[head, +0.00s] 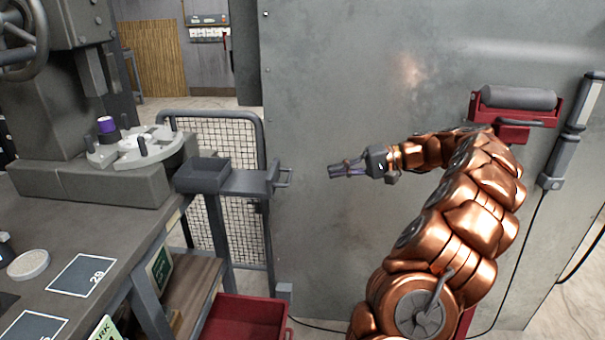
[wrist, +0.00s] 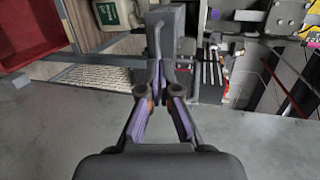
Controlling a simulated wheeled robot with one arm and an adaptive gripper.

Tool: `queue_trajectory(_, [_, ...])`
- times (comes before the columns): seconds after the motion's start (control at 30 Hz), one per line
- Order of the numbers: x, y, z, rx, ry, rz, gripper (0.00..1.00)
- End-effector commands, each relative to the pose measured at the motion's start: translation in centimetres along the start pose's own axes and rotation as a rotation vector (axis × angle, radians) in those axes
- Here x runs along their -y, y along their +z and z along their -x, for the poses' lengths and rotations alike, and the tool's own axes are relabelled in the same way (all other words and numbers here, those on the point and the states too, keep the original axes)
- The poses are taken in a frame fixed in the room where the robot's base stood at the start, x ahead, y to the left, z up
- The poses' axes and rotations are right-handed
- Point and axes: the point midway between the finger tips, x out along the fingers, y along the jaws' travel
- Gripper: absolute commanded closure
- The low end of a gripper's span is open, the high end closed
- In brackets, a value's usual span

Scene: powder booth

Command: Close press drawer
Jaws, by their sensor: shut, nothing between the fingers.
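The press drawer (head: 245,182) is a grey tray that sticks out to the right of the press (head: 95,185), so it stands open. Its bar handle (head: 283,177) is on its right end, facing my gripper. My gripper (head: 332,172) is shut and empty, to the right of the handle at about the same height, with a visible gap in the head view. In the wrist view the shut fingers (wrist: 159,85) point at the grey drawer end (wrist: 168,18). They overlap its handle (wrist: 153,38) in the picture, and I cannot tell the depth there.
A mesh guard (head: 232,135) stands behind the drawer, and a red bin (head: 245,318) is on the floor below. A large grey panel (head: 340,80) rises behind my arm. A red bracket with a grey roller (head: 515,98) is at right. The space between gripper and handle looks clear.

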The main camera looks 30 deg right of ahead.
Motion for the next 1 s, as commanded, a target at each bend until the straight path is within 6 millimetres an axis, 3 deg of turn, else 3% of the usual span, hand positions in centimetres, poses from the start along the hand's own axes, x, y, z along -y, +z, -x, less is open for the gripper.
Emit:
queue_trajectory(0.03, [-0.5, -0.7, 1.6, -0.032, -0.015, 0.000, 1.00])
queue_trajectory(0.13, [-1.2, -1.5, 3.6, -0.070, -0.033, 0.005, 1.00])
queue_trajectory(0.33, [-1.4, -1.8, 4.3, -0.090, -0.044, 0.012, 1.00])
queue_trajectory(0.57, [-1.2, -1.9, 1.8, -0.087, -0.044, 0.010, 1.00])
queue_trajectory(1.0, [-0.9, -2.5, -5.4, -0.086, -0.043, 0.008, 1.00])
